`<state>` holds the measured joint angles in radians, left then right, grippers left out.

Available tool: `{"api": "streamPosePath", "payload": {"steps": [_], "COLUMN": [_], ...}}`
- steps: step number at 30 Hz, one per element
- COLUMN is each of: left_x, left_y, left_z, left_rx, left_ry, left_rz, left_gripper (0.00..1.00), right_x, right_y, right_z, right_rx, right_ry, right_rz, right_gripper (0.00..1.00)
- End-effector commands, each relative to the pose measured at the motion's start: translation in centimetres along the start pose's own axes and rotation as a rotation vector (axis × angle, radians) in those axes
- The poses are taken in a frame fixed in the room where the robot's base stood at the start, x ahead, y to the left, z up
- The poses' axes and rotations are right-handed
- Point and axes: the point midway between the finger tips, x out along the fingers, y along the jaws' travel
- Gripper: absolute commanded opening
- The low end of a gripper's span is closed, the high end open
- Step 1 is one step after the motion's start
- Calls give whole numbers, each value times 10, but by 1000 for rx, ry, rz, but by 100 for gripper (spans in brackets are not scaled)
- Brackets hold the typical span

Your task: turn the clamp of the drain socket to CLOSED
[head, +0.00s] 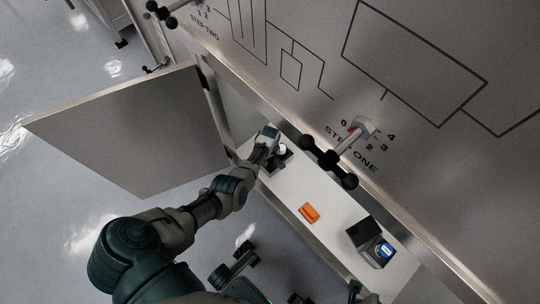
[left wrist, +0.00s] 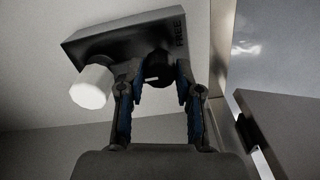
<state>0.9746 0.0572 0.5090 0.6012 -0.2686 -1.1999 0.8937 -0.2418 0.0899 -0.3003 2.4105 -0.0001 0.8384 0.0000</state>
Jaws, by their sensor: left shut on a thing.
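The drain socket (left wrist: 110,38) is a dark block with the word FREE printed near its right end in the left wrist view. A white cylinder (left wrist: 92,86) sticks out of its left part. Beside it is a round black clamp knob (left wrist: 157,70) with a short white mark. My left gripper (left wrist: 155,92) has a blue-padded finger on each side of the knob and is shut on it. In the head view my left gripper (head: 271,140) is inside the cabinet at the socket (head: 277,163), hiding part of it.
An orange block (head: 309,213) and a dark box with a blue-and-white top (head: 378,251) stand on the white shelf (head: 330,240). An open door panel (head: 140,130) is left of my arm. A black-knobbed handle (head: 328,162) sticks out from the STEP ONE panel.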

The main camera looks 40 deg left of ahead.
Motion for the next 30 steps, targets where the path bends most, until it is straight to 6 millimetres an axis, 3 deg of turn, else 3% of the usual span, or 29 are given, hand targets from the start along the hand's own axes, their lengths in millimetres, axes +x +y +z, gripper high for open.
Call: {"api": "streamPosePath", "payload": {"steps": [6,7,9,22,30], "left_x": [3,3,3,-5,-44], "left_y": [-2,-2,-1,0,1], "left_z": [3,3,3,1,0], "left_rx": [0,0,0,1,-1], "left_ry": [-7,-7,-6,-1,1], "left_rz": [-4,-3,-3,2,5], "left_gripper": [0,42,59,59,59], "right_x": [-1,-1,-1,-1,-1], "right_y": [0,0,0,-1,-1], "right_z": [1,1,1,-2,-3], "right_rx": [0,0,0,-1,-1], "right_ry": [-2,-2,-2,0,2], "right_rz": [0,0,0,0,-1], "right_gripper": [40,40,40,40,40]}}
